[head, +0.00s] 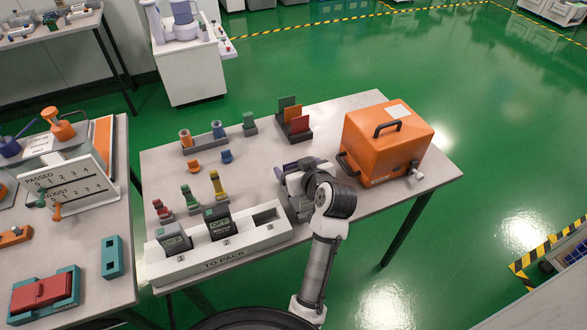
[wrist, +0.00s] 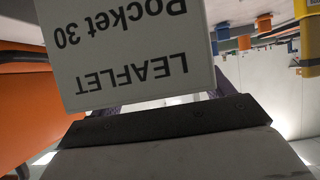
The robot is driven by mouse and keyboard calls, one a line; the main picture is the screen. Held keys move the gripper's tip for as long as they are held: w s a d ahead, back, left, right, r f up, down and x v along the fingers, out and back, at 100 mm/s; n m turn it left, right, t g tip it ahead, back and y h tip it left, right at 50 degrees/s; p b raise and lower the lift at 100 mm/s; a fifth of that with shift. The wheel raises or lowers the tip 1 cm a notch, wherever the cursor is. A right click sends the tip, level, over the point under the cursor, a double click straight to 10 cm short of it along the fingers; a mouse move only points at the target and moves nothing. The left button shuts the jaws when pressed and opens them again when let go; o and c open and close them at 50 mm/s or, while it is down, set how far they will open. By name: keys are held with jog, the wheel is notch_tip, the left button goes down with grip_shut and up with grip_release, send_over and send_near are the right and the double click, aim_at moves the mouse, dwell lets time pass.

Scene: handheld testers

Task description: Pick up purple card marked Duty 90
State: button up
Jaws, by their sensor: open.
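I cannot make out a purple card marked Duty 90 in either view. My gripper (head: 287,168) is open above the table's right half, left of the orange case, its purplish fingers pointing left. In the wrist view a pale card face (wrist: 135,50) reads upside down "LEAFLET" and "Pocket 30". It hides most of my fingers, and I cannot tell whether it touches them. A dark rack (head: 298,137) behind my gripper holds upright cards: a green card (head: 287,102), an orange-red card (head: 292,112) and a red card (head: 300,125).
The orange case (head: 375,148) with black handles stands at the table's right end. A white "TO PACK" tray (head: 265,236) at the front holds two grey testers (head: 220,226). Small coloured parts (head: 190,195) stand behind it. The grey tabletop (head: 340,115) is bare beyond the rack.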

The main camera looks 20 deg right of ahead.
jog(key=shift+w+f, duration=0.15)
jog(key=shift+w, duration=0.1)
jog(key=c, duration=1.1)
jog(key=shift+o, duration=0.2)
